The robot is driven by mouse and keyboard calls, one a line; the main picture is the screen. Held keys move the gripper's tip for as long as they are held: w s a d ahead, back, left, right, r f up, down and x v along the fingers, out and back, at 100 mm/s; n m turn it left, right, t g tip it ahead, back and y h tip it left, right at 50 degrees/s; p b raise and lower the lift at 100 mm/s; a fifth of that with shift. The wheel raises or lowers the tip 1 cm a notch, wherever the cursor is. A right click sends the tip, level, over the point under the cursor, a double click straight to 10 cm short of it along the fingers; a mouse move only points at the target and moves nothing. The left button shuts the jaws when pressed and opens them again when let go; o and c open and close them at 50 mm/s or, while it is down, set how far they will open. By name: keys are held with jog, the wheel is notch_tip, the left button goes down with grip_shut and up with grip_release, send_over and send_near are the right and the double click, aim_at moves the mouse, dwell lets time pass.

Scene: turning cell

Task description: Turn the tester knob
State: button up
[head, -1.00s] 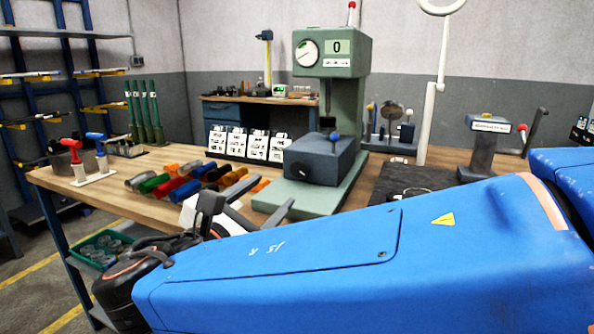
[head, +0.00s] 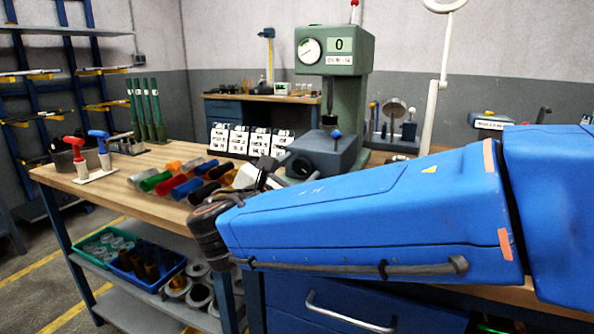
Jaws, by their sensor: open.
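The green tester (head: 348,110) stands on the bench with a round dial (head: 309,50) and a display (head: 341,45) reading 0. A dark round knob (head: 299,167) is on the block's front face, partly hidden by my gripper. My gripper (head: 275,173) is open just left of the knob and close to it. Whether it touches the knob I cannot tell. Its fingers are small and partly hidden by my arm.
Colored cylinders (head: 172,186) lie on the bench left of my gripper. White label cards (head: 250,140) stand behind it. Red and blue handled tools (head: 100,150) stand at the left end. A lamp post (head: 432,110) rises to the right. Bins (head: 150,268) sit on the shelf below.

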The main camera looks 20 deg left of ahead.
jog(key=shift+c, duration=0.4)
jog(key=c, duration=0.9)
jog(key=shift+m, duration=1.7)
jog(key=o, duration=1)
jog(key=s, duration=0.5)
jog(key=s+a, duration=0.1)
jog(key=s, duration=1.1)
jog(key=shift+s+a, duration=0.15)
